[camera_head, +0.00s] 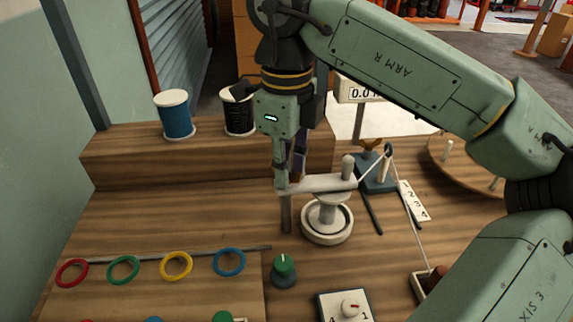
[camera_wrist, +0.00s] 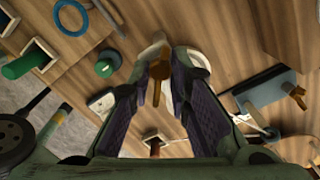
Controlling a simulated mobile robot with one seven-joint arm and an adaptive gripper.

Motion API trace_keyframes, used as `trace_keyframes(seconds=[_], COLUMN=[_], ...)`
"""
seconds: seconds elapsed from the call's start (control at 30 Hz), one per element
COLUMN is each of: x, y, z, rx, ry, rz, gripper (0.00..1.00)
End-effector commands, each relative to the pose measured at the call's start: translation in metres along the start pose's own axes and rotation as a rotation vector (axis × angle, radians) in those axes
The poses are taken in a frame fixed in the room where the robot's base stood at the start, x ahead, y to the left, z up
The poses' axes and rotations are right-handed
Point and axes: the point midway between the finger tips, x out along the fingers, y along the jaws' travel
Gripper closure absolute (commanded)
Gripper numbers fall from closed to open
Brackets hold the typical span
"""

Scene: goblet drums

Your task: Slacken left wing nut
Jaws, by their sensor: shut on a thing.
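My gripper (camera_wrist: 168,62) points down at the left end of a pale grey bar (camera_head: 318,184). Its purple-padded fingers close on a tan-brown piece (camera_wrist: 157,82), which I take to be the left wing nut. In the head view the gripper hides this piece; a dark upright post (camera_head: 286,214) shows just below the fingertips.
A round white base (camera_head: 327,238) stands under the bar. A green knob (camera_head: 283,266) and a dial plate (camera_head: 346,306) are in front. Coloured rings (camera_head: 176,265) lie at front left. Two spools (camera_head: 175,116) stand on the rear ledge. A cord (camera_head: 408,210) runs at right.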

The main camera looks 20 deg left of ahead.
Motion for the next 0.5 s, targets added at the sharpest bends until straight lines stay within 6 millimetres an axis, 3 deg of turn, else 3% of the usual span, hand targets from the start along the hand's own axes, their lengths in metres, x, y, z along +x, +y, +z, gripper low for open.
trace_keyframes(seconds=[0.5], x=[-0.0008], y=[-0.0012], z=[0.0004], rx=[-0.487], ry=[-0.003], rz=[-0.002], gripper=[1.0])
